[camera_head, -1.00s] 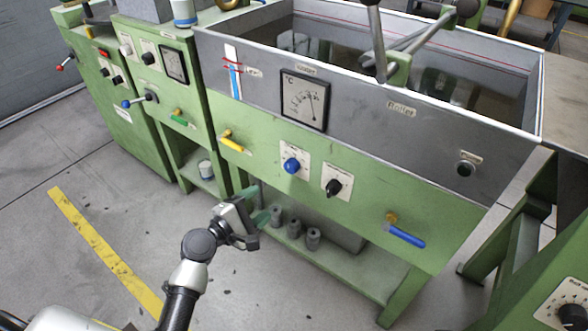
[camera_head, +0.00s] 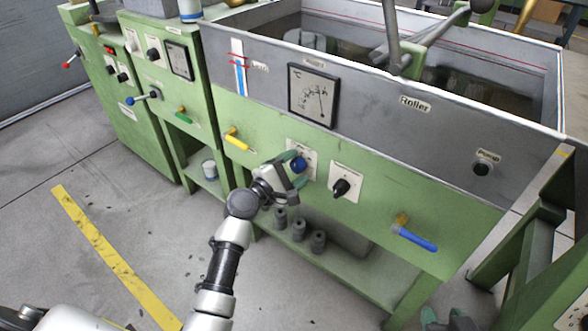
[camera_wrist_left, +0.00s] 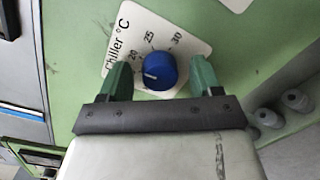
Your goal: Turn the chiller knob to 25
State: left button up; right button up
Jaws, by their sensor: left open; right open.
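The blue chiller knob (camera_head: 299,164) sits on a white label plate on the green front panel. In the left wrist view the knob (camera_wrist_left: 158,70) has a scale reading 20, 25 and 30. Its white mark points left, on the 20 side, away from 25. My left gripper (camera_head: 294,169) is open at the knob. In the left wrist view its green fingers (camera_wrist_left: 160,78) stand on either side of the knob, with gaps visible, so it is not gripped. My right gripper (camera_head: 445,318) is open and empty at the bottom edge, only its fingertips showing.
A black knob (camera_head: 341,187) is close to the right of the chiller knob. A °C dial (camera_head: 312,95) is above. A yellow-handled valve (camera_head: 236,140) is left and a blue-handled valve (camera_head: 415,238) lower right. Grey cylinders (camera_head: 299,230) stand on the lower shelf.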

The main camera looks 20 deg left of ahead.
pick_arm(q)
jog(key=shift+c, duration=0.3)
jog(key=c, duration=0.9)
jog(key=shift+o, duration=0.2)
jog(key=shift+m, duration=0.4)
jog(key=m, duration=0.2)
jog(key=shift+m, duration=1.1)
jog(key=shift+f+m+y+p, duration=0.1)
jog(key=shift+m+y+p, duration=0.4)
jog(key=shift+m, duration=1.3)
pick_arm(e)
jog(key=shift+s+d+f+g+h, duration=0.2)
jog(key=shift+s+d+f+g, duration=0.1)
jog(key=shift+s+f+g, duration=0.4)
jog(key=shift+s+d+f+g+h, duration=0.2)
jog(key=shift+s+d+f+g, duration=0.15)
jog(key=shift+s+g, duration=0.5)
